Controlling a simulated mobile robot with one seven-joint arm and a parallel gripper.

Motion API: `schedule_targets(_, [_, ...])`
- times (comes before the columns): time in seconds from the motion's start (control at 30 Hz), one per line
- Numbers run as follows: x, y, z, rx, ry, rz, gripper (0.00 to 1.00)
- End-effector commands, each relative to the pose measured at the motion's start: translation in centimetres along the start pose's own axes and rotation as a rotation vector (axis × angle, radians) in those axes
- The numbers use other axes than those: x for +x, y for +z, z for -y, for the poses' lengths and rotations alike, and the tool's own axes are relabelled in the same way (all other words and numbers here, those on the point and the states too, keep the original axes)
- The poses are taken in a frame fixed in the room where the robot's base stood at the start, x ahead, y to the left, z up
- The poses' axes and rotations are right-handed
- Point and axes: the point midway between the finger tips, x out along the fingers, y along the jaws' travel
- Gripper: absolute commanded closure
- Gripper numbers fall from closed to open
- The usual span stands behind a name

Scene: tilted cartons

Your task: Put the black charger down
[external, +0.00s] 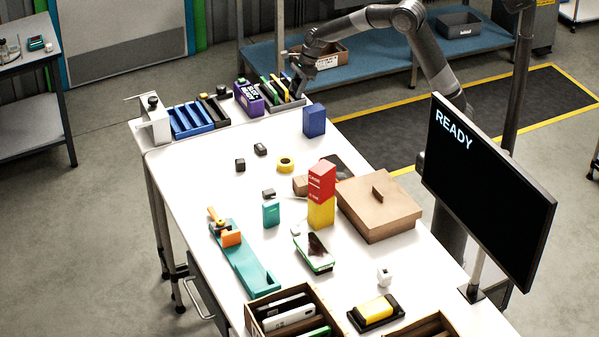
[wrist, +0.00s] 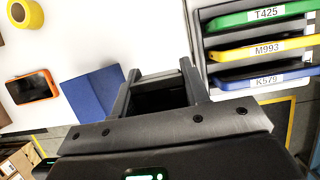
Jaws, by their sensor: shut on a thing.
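My gripper (external: 297,86) is at the far end of the white table, over or close beside the grey slotted tray (external: 301,101). In the wrist view my gripper (wrist: 158,75) is shut on a dark thing, taken as the black charger (wrist: 160,99), sitting deep between the fingers. Its outline is mostly hidden by the jaws. In the external view I cannot make it out apart from the gripper.
The tray holds green, yellow and blue labelled items (wrist: 262,50). A blue box (external: 314,120) stands close by. A purple box (external: 248,97) and blue bin (external: 192,119) line the far edge. Small black blocks (external: 240,165) and yellow tape (external: 286,164) lie nearer, with bare tabletop around.

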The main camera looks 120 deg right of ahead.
Motion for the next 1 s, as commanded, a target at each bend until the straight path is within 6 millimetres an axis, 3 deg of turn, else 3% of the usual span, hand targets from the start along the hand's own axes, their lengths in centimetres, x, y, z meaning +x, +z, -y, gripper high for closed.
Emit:
schedule_targets(0.27, [-1.3,-0.8,0.4,-0.003,0.001,0.0,0.81])
schedule_targets(0.37, [-1.2,-0.1,-0.5,-0.034,0.014,0.0,0.81])
schedule_targets(0.47, [-0.9,1.7,-2.7,-0.116,0.047,-0.002,0.81])
schedule_targets(0.57, [-0.6,4.2,-6.4,-0.248,0.1,-0.005,0.81])
schedule_targets(0.7, [-0.4,7.6,-12.9,-0.472,0.191,-0.008,0.81])
schedule_targets(0.9, [-0.6,10.8,-22.1,-0.78,0.319,-0.007,0.81])
schedule_targets(1.0, [-0.9,11.6,-25.8,-0.902,0.37,-0.005,0.82])
